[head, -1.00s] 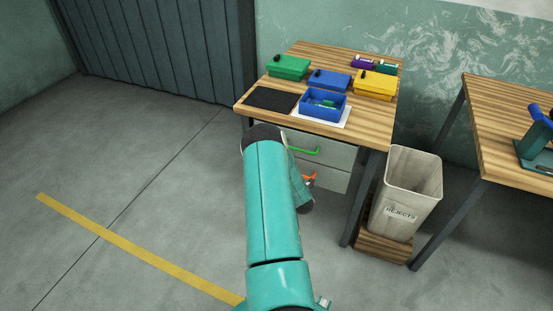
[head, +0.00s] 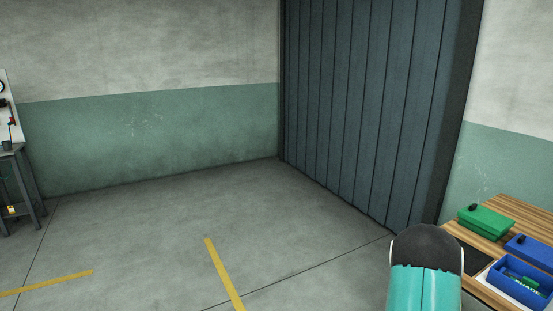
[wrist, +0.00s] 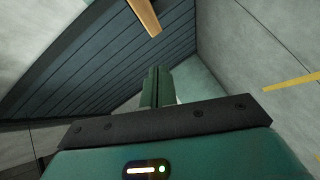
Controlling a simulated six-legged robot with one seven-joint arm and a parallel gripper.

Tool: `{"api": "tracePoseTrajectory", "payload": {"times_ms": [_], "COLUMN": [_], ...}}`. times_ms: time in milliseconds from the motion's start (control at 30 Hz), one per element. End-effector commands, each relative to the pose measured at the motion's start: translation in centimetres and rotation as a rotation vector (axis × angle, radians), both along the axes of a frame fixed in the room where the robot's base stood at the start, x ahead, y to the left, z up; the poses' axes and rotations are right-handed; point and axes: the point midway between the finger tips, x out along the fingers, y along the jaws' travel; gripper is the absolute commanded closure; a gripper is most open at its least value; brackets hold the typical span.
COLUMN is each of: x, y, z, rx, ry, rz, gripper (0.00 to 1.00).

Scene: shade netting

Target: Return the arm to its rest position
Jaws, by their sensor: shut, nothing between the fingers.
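My gripper (wrist: 157,88) shows in the wrist view as two green fingers pressed together above a dark bar, shut with nothing between them. In the head view, my teal arm with its dark rounded joint rises at the lower right, in front of the workbench's left edge. My gripper is out of sight in the head view, so its place relative to the bench cannot be told there.
The wooden workbench (head: 522,213) at right holds a green box (head: 487,220), a blue box (head: 532,247), an open blue box (head: 519,286) and a black mat (head: 466,260). A dark panelled door (head: 370,110) stands behind. The floor (head: 160,230) at centre-left is clear.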

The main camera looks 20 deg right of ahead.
Motion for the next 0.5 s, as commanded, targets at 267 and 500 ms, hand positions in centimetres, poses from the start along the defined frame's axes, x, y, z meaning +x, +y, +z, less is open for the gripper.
{"api": "tracePoseTrajectory", "payload": {"times_ms": [267,500], "x": [4.2,4.3], "y": [9.1,18.9], "z": [9.2,15.3], "rx": [0.281,0.528], "ry": [-0.030,-0.013], "rz": [-0.024,-0.036], "gripper": [1.00,1.00]}}
